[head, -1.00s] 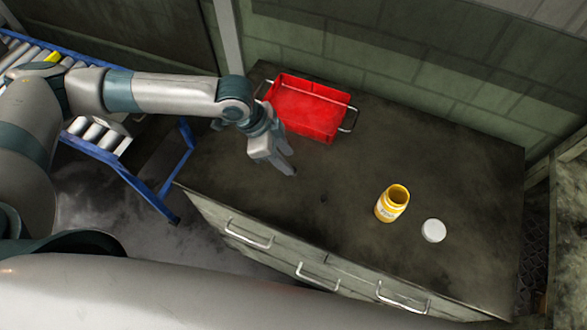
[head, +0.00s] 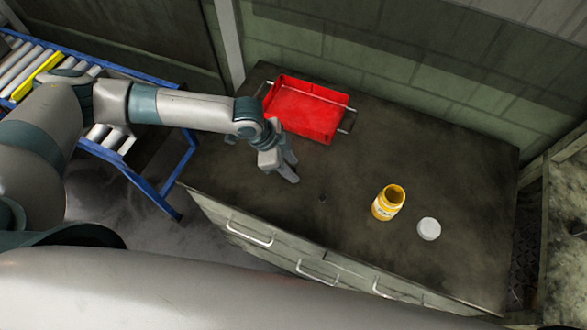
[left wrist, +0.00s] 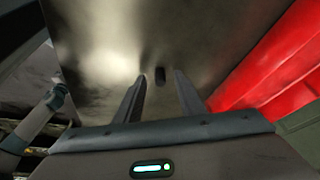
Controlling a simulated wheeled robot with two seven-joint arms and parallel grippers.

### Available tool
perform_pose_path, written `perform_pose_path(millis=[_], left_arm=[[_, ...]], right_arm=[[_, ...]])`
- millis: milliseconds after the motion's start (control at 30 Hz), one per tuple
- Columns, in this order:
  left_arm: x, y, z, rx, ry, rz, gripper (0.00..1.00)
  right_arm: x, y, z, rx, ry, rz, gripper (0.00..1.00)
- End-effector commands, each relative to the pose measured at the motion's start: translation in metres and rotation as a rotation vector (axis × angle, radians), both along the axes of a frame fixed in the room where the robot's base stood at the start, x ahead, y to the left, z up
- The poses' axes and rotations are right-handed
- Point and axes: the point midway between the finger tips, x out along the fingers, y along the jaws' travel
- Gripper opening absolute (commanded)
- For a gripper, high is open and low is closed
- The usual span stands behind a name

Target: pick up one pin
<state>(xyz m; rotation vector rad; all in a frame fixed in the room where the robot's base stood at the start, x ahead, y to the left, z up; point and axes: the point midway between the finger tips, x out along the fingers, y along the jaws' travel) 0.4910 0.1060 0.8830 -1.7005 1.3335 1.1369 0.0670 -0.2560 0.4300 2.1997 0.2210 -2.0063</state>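A small dark pin (head: 322,198) stands or lies on the dark worktop (head: 430,180), too small in the head view to tell which. My left gripper (head: 291,170) is above the worktop, up and left of the pin in that view. In the left wrist view the two fingers of my left gripper (left wrist: 160,76) are apart with nothing held. The pin (left wrist: 160,74) shows in line with the gap between the fingertips, and appears farther off on the worktop. My right gripper is out of view.
A red tray (head: 306,112) with metal handles sits at the back of the worktop, close to my left gripper. A yellow open jar (head: 388,203) and a white lid (head: 429,229) are to the right. A blue-framed roller conveyor (head: 110,65) stands at left.

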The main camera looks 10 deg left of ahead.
Motion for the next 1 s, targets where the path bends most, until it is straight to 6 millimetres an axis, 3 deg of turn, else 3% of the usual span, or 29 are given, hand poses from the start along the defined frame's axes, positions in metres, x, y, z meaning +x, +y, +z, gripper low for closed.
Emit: perform_pose_path(millis=[200, 367, 767, 1000], left_arm=[[0.0, 0.0, 0.0, 0.0, 0.0, 0.0, 0.36], [0.0, 0.0, 0.0, 0.0, 0.0, 0.0, 0.0], [0.001, 0.0, 0.002, 0.0, -0.001, 0.0, 0.0], [0.001, 0.0, 0.021, -0.002, -0.004, -0.001, 0.0]], right_arm=[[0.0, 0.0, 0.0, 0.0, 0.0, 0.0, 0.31], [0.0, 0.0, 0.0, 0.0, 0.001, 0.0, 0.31], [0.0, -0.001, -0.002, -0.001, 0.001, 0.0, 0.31], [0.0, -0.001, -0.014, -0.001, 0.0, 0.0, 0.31]])
